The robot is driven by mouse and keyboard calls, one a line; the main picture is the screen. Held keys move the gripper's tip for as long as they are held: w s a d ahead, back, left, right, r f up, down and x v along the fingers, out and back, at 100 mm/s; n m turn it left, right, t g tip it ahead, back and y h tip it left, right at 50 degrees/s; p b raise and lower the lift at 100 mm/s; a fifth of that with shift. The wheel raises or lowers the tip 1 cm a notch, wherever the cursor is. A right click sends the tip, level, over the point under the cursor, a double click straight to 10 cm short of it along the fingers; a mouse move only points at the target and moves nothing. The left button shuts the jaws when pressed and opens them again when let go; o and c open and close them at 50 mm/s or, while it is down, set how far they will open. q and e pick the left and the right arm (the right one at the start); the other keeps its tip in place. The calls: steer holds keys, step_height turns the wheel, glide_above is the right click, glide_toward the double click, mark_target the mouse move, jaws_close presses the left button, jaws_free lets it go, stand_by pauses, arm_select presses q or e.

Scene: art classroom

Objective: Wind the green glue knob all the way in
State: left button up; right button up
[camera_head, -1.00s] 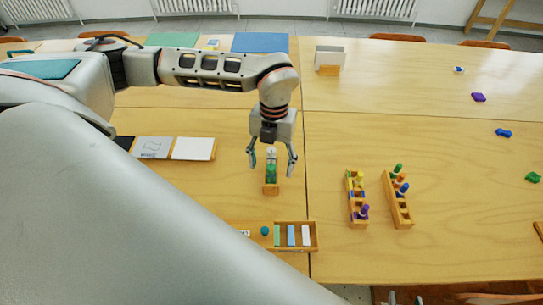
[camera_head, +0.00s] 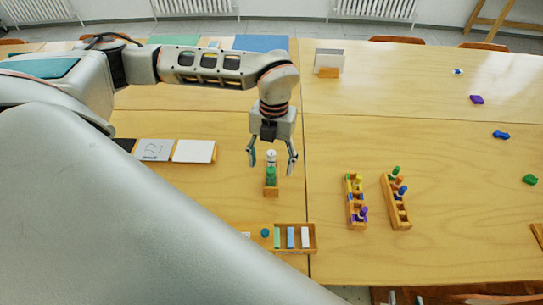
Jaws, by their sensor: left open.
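The green glue (camera_head: 271,174) stands upright in a small wooden holder (camera_head: 271,191) near the middle of the table. Its upper end is whitish grey. I cannot make out its knob as a separate part at this size. My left gripper (camera_head: 271,164) is open and points down over the glue. One finger is on each side of its upper part, with visible gaps. Two small grey tips at the bottom edge may be my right gripper (camera_head: 405,299); the rest is cut off.
A wooden tray (camera_head: 313,248) with coloured sticks lies in front of the glue. Two wooden racks (camera_head: 406,222) with coloured pieces stand to the right. White cards (camera_head: 193,151) lie to the left. Small coloured pieces are scattered at far right, with clear table between.

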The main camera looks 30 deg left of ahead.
arm_select(q)
steer(key=shift+r+p, duration=0.55)
steer(key=shift+r, duration=1.5)
